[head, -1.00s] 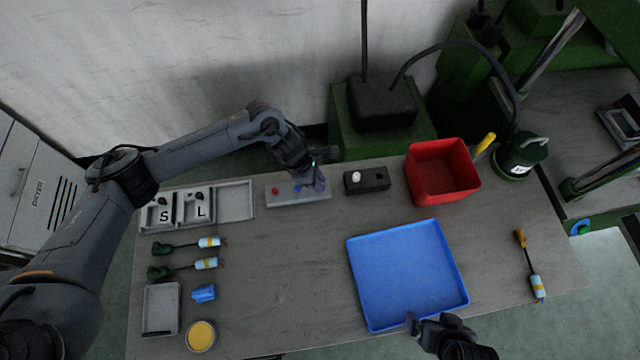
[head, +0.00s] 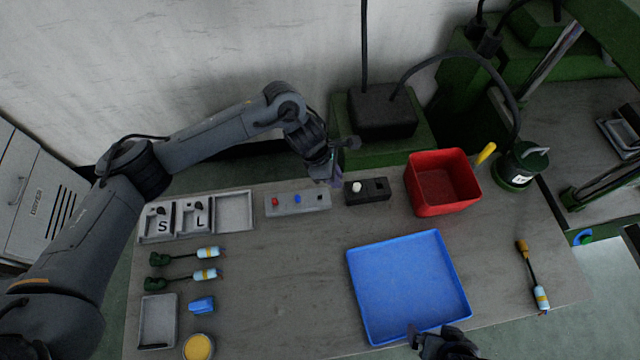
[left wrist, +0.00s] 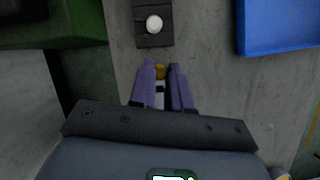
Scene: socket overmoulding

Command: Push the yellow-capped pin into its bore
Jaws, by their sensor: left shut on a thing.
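My left gripper (head: 333,180) is shut on the yellow-capped pin, holding it in the air between the grey pin block and the dark block. In the left wrist view the yellow cap (left wrist: 160,72) shows between the purple fingers (left wrist: 163,88); the fingers hide much of the pin. The dark block (head: 367,197) has a white round-topped piece (head: 357,186) at its left and a dark opening (head: 379,184) at its right. The white piece also shows in the left wrist view (left wrist: 153,24). My right gripper (head: 428,338) is at the blue tray's front edge; its jaws are unclear.
The grey pin block (head: 284,209) holds a red and a blue piece and has a dark empty hole. A red bin (head: 440,205) stands right of the dark block. A blue tray (head: 405,285) lies in front. Two labelled trays (head: 180,232) stand left. The table middle is clear.

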